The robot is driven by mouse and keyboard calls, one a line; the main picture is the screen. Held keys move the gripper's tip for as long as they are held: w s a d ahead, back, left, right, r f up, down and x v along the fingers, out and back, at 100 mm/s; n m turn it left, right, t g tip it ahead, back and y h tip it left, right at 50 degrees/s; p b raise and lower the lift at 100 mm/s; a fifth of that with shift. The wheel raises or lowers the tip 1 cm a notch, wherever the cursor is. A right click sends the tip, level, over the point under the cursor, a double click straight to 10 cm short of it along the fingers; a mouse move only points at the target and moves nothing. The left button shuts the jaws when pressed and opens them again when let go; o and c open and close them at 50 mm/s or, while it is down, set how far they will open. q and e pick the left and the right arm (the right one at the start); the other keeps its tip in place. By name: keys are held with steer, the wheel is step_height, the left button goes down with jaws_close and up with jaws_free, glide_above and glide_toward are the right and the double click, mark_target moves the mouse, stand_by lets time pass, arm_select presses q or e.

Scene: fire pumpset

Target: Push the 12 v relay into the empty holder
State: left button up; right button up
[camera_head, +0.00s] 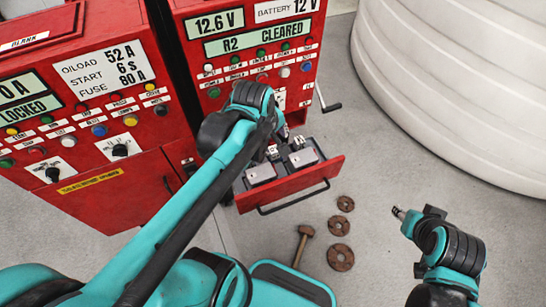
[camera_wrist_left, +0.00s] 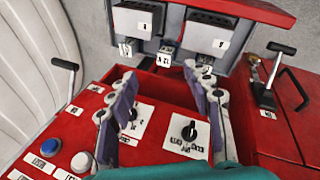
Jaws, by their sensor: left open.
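The open red drawer (camera_head: 321,177) holds two grey relay-like blocks, one on the left (camera_head: 261,173) and one on the right (camera_head: 303,158). In the left wrist view they show as dark-topped blocks (camera_wrist_left: 132,20) and (camera_wrist_left: 208,35). A small labelled cube (camera_wrist_left: 165,55) sits between them. The labels are too small to read, so I cannot tell which piece is the 12 V relay or the empty holder. My left gripper (camera_wrist_left: 160,82) is open over the cabinet front, its fingertips towards the drawer. My right gripper (camera_head: 399,213) is away from the drawer; its jaw state is unclear.
The red cabinet panel (camera_head: 225,60) with buttons stands behind the drawer, and another red cabinet (camera_head: 100,190) stands left. A crank handle (camera_head: 328,104) juts out right. A hammer (camera_head: 302,243) and rusty discs (camera_head: 340,257) lie on the floor. A white tank (camera_head: 440,90) fills the upper right.

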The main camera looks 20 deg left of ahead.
arm_select(q)
steer(key=s+d+m+t, duration=0.2)
steer(key=s+m, duration=0.4)
steer(key=m, duration=0.7)
steer(key=shift+d+m+t, duration=0.3)
steer(key=shift+d+t, duration=0.05)
steer(key=shift+t, duration=0.15)
steer(key=shift+s, duration=0.1)
step_height(320, 180, down, 2)
steer(key=shift+b, duration=1.05)
